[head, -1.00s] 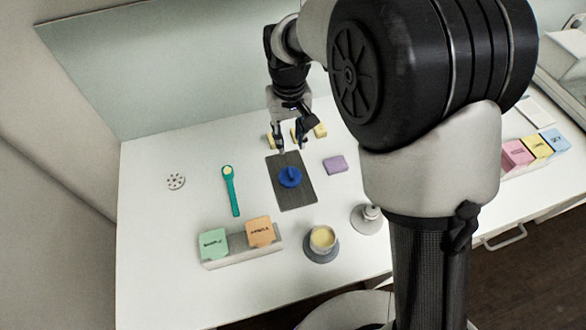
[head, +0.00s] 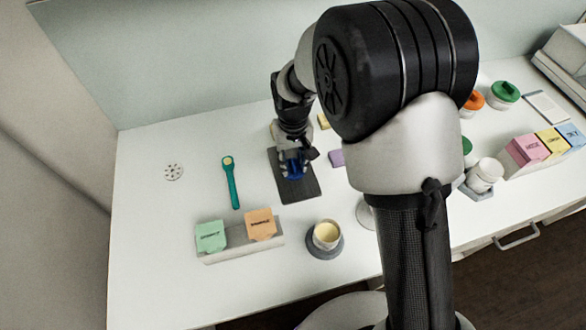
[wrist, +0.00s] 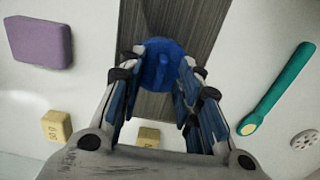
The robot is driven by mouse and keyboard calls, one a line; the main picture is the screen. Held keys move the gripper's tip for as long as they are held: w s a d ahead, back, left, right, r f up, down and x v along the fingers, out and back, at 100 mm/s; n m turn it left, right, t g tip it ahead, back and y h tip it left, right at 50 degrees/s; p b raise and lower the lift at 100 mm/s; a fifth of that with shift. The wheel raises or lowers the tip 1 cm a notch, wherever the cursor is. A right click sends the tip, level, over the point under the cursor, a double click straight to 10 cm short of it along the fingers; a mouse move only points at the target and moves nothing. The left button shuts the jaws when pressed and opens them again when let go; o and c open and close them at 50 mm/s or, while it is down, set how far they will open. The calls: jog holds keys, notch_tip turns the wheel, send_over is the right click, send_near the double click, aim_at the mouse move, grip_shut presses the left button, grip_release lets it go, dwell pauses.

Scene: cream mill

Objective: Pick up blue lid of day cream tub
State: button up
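The blue lid (wrist: 158,62) is round with a raised grip on top and lies on the dark mat (wrist: 205,20). In the head view the lid (head: 296,172) is partly hidden by my gripper (head: 291,165). My gripper is right above the lid, pointing down. In the wrist view its fingers (wrist: 160,85) are spread apart, with the lid's grip between the fingertips. I cannot tell whether they touch it. An uncovered tub with pale cream (head: 327,234) stands on a grey round base in front; its label cannot be read.
A purple block (wrist: 41,40) and yellow blocks (wrist: 57,126) lie near the mat. A teal spoon (head: 231,184) lies on the left. A holder with green and orange blocks (head: 243,250) stands in front. Tubs with orange and green lids (head: 505,92) stand at the right.

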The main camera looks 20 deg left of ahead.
grip_shut()
dwell(0.3)
jog(key=shift+r, duration=0.1)
